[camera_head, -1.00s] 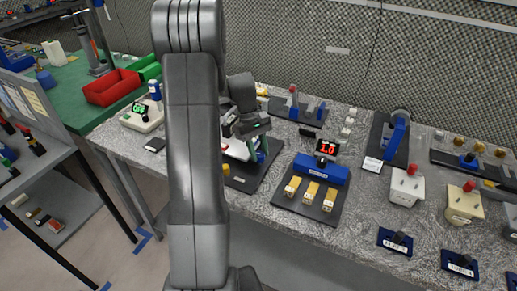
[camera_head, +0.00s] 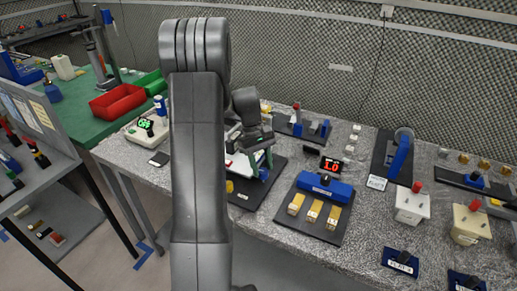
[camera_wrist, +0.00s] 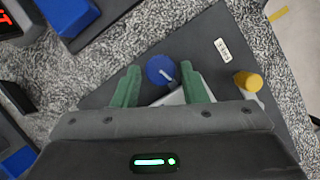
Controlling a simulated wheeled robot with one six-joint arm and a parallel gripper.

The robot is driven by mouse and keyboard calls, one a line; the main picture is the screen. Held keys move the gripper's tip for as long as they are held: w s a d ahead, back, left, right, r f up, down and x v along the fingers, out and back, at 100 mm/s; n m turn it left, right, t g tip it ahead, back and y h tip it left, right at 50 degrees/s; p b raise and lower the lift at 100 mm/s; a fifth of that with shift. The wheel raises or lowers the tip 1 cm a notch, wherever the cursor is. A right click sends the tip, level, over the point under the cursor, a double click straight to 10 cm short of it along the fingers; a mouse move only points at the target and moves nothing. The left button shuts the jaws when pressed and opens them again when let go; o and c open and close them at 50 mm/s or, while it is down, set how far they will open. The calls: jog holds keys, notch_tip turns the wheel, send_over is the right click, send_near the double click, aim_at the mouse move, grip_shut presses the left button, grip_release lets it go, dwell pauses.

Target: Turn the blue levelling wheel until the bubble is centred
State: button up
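The blue levelling wheel (camera_wrist: 160,68) is a round disc with a light pin or mark on it, seen in the wrist view. My gripper (camera_wrist: 158,72) has two green fingers, open, one on each side of the wheel. A gap shows on the left; I cannot tell whether the right finger touches. A white part of the device (camera_wrist: 172,98) shows below the wheel, mostly hidden by my gripper. The device stands on a dark base plate (camera_wrist: 217,80). In the head view my gripper (camera_head: 256,155) is above this plate, partly behind my arm. The bubble is not visible.
A yellow cylinder (camera_wrist: 248,82) and a small white label (camera_wrist: 222,50) are on the plate, right of my fingers. A blue fixture (camera_head: 325,187) with a red display reading 1.0 (camera_head: 332,165) stands to the right. A white device with a green display (camera_head: 146,128) stands left.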

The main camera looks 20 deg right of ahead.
jog(key=v, duration=1.3)
jog(key=shift+s, duration=0.1)
jog(key=x, duration=1.3)
jog(key=shift+f, duration=0.2)
jog(key=shift+s+f, duration=0.1)
jog(key=shift+f, duration=0.15)
